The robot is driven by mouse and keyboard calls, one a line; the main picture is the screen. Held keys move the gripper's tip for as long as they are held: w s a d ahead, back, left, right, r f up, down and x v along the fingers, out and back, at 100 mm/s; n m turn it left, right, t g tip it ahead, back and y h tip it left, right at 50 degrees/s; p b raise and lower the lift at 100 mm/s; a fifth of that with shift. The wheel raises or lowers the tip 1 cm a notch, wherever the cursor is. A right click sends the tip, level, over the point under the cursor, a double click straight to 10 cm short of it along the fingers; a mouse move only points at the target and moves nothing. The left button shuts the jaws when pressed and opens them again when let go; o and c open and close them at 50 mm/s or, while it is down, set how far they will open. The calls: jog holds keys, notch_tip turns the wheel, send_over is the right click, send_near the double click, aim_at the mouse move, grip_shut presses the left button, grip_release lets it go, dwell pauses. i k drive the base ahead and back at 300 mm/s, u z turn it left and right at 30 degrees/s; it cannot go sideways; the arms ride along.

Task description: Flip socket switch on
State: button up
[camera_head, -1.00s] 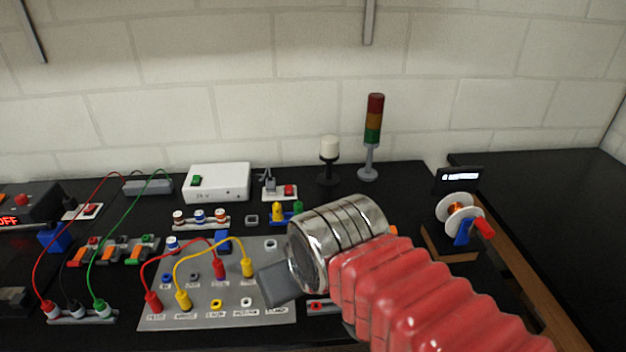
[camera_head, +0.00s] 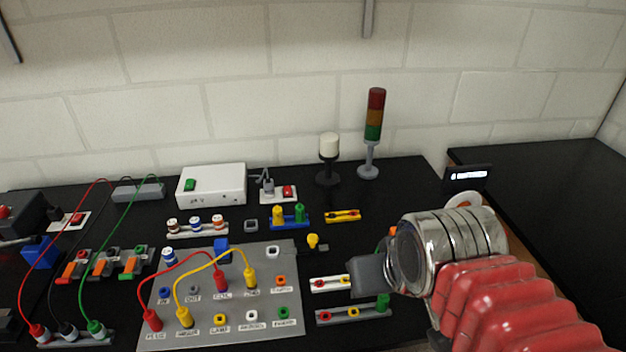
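A white socket plate (camera_head: 268,196) stands at the back middle, right of a white box (camera_head: 222,185) with a green switch. It has a grey plug (camera_head: 267,187) in it and a red rocker switch (camera_head: 288,191) on its right side. A second socket with a red switch (camera_head: 77,219) is at the far left, with a black plug in it. Whether either switch is on is too small to tell. My gripper (camera_head: 366,276) is at the lower right, in front of and right of the middle socket, apart from both. Its grey tip shows side-on, so its opening is hidden.
A stack light (camera_head: 373,125) and a white-topped lamp (camera_head: 329,150) stand behind, right of the middle socket. Yellow and green plugs (camera_head: 289,216) stand in front of it. A grey panel (camera_head: 220,335) with red and yellow cables fills the front middle.

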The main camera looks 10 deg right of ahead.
aim_at(288, 190)
jog(key=z, duration=1.3)
jog(key=k, duration=0.65)
jog(key=u, duration=1.25)
jog(key=i, duration=0.95)
